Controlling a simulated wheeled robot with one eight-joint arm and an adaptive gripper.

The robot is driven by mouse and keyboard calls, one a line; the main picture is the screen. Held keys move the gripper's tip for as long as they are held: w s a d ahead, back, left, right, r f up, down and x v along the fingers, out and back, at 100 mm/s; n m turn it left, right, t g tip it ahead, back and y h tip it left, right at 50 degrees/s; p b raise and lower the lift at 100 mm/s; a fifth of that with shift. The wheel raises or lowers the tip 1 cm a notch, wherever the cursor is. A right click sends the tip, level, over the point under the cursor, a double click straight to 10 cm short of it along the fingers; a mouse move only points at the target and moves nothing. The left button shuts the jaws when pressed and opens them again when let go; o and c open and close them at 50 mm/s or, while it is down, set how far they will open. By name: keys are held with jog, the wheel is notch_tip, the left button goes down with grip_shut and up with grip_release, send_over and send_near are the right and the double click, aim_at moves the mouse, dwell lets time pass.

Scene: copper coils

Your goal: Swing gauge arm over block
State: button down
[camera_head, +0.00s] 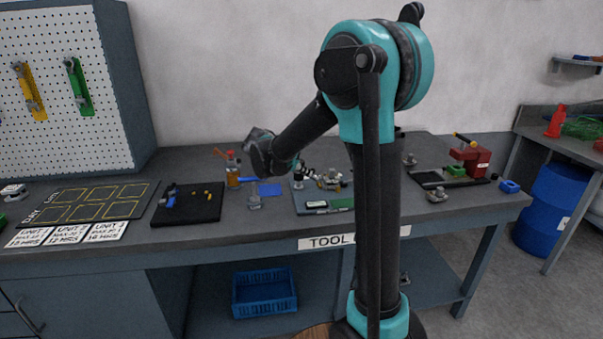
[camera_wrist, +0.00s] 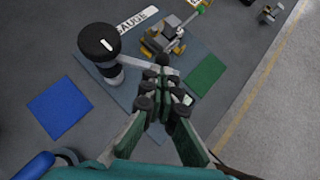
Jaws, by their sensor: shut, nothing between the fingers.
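My gripper (camera_wrist: 165,98) is shut and empty, low over the grey-blue gauge mat (camera_wrist: 127,85) in the wrist view. The gauge stand (camera_wrist: 105,68), with a round black top on a grey post, stands to the left of it. A pale gauge arm (camera_wrist: 142,66) runs right from the post to a dark knob just beyond my fingertips; I cannot tell whether they touch. A metal-and-yellow block-like piece (camera_wrist: 162,40) sits on the far part of the mat. In the head view the gauge area (camera_head: 312,180) is small, and my fingers are hard to make out there.
A green plate (camera_wrist: 205,75) lies right of my fingers, and a blue square (camera_wrist: 60,107) lies left of the mat. Bottles (camera_head: 233,172) and a glass jar (camera_head: 254,201) stand left of the gauge. A red fixture (camera_head: 470,160) stands at the bench's right.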

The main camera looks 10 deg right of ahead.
aim_at(315, 178)
jog(key=d+n+t+y, duration=0.1)
jog(key=d+n, duration=0.1)
jog(key=w+d+n+t+y, duration=0.1)
jog(key=n, duration=0.1)
jog(key=shift+d+t+y, duration=0.3)
jog(key=shift+d+t, duration=0.05)
jog(key=shift+t, duration=0.05)
jog(key=shift+w+d, duration=1.1)
